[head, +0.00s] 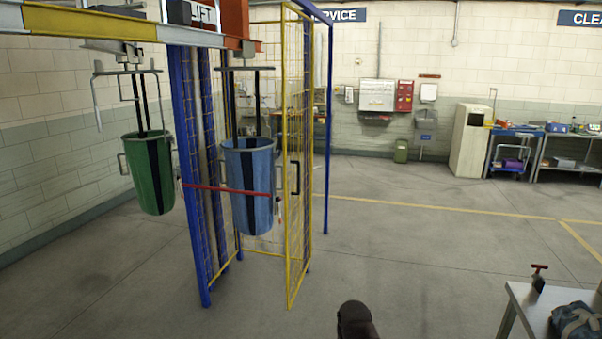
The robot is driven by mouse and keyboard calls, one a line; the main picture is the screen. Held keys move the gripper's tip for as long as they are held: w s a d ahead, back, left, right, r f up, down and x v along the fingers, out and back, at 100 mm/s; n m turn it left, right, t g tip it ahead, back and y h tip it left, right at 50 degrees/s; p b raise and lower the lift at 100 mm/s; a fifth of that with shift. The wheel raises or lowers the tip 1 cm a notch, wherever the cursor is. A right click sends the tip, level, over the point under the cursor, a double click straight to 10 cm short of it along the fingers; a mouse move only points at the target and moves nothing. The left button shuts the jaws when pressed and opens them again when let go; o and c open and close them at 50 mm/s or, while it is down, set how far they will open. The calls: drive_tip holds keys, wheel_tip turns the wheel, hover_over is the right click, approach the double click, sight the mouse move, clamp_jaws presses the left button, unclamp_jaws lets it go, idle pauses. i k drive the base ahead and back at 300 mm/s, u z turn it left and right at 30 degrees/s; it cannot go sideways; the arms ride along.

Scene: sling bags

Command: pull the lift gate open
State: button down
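The lift gate (299,90) is a tall yellow-framed mesh panel at the right of the blue lift frame (186,170). It has a black vertical handle (296,178). The gate is seen nearly edge-on, with its near bottom corner toward me; I cannot tell for certain how far it stands open. A red bar (215,189) crosses in front of the lift at about mid-height. A dark rounded part, probably of my arm, shows at the bottom centre, well short of the gate. My gripper's fingers are not visible.
A blue bin (249,170) hangs in the lift beside the gate, and a green bin (148,172) hangs from the overhead rail (90,27) at left. A table (530,308) with a bag (578,323) stands bottom right. The floor before the gate is clear.

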sight(283, 66)
drive_tip(key=z, duration=0.15)
drive_tip(key=i, duration=1.3)
drive_tip(key=z, duration=0.45)
drive_tip(key=i, duration=1.75)
drive_tip(key=u, duration=0.55)
